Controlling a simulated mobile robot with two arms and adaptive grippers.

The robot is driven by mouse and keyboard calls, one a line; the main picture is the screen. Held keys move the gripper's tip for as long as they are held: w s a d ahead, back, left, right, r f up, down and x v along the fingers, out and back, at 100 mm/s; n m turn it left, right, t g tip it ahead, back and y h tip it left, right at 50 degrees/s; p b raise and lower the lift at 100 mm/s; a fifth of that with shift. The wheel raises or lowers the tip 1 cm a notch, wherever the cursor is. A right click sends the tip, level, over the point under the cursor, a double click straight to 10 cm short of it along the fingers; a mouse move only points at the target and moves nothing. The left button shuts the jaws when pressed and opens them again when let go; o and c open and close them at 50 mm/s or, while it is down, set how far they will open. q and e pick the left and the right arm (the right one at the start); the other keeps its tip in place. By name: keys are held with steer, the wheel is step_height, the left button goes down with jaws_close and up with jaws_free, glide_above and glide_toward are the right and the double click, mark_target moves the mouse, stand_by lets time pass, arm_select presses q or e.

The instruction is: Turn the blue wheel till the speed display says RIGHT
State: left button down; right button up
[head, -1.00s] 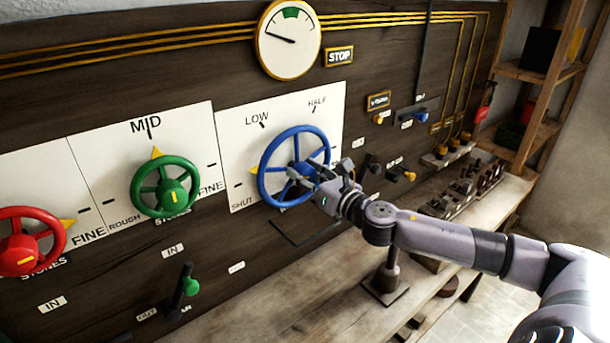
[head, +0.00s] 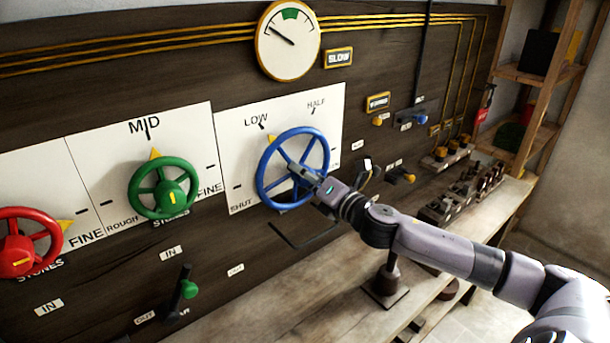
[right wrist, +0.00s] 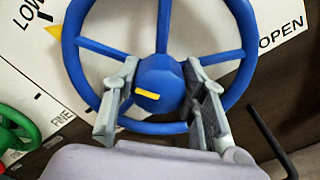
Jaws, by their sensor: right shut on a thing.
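The blue wheel (head: 264,167) is mounted on a white plate marked SHUT, LOW and HALF; OPEN shows in the right wrist view. Its yellow pointer (right wrist: 54,33) is near LOW. My right gripper (head: 308,172) is at the wheel's hub, and in the right wrist view its two fingers (right wrist: 163,100) sit either side of the blue hub (right wrist: 160,75), shut on it. The speed display (head: 339,58) reads SLOW. The round gauge (head: 289,40) above has its needle left of the green band. My left gripper is not in view.
A green wheel (head: 137,188) and a red wheel (head: 55,226) are to the left on the same panel. A green-knobbed lever (head: 189,289) is below. A wooden bench (head: 270,318) runs under the panel, with several levers on the right.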

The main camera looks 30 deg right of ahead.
stand_by(0.5)
steer(key=o, duration=1.2)
steer(key=shift+c, duration=0.2)
steer(key=s+d, duration=0.1)
steer(key=s, duration=1.1)
steer(key=shift+f, duration=0.15)
